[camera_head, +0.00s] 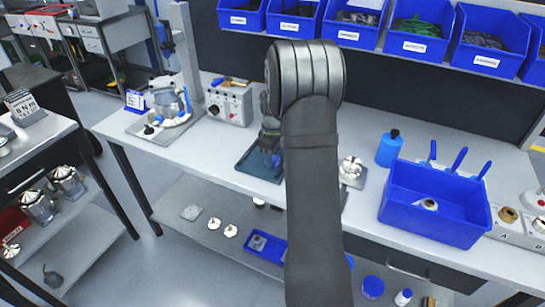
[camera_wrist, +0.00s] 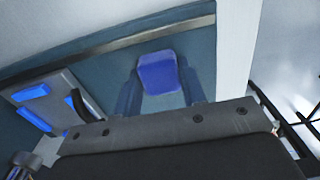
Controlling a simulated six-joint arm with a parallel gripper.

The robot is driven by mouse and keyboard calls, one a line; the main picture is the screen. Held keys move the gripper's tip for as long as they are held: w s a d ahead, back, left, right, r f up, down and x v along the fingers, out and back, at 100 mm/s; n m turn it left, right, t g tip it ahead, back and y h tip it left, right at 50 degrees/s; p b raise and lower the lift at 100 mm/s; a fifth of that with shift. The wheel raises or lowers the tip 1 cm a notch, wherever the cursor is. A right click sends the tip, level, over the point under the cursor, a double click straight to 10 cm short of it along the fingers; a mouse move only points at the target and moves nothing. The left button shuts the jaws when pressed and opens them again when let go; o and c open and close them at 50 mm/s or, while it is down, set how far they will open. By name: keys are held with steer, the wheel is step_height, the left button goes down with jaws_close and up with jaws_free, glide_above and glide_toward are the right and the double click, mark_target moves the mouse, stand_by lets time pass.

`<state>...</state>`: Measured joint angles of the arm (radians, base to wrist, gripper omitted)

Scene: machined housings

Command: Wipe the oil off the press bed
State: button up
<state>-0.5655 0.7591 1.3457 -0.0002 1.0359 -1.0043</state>
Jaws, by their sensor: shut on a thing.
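My gripper (camera_wrist: 158,92) is shut on a blue block-like pad (camera_wrist: 158,72), which shows between its two dark blue fingers in the wrist view. In the head view my gripper (camera_head: 270,150) is low over a dark teal plate (camera_head: 247,174) near the bench's front edge, partly hidden by my arm. I cannot tell whether the pad touches the plate. A press-like machine with blue parts (camera_head: 180,103) stands on the bench to the left. I cannot tell for sure which surface is the press bed. No oil can be made out.
A control box (camera_head: 229,103) stands behind the plate. Right of my arm are small metal parts (camera_head: 349,168), a blue bottle (camera_head: 389,148) and a blue bin (camera_head: 432,222) with upright blue handles. Labelled blue bins (camera_head: 418,45) line the back. A grey panel with blue pieces (camera_wrist: 52,105) lies left in the wrist view.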

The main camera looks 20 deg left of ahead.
steer(key=shift+s, duration=1.25)
steer(key=shift+s+r, duration=0.15)
step_height(320, 180, up, 8)
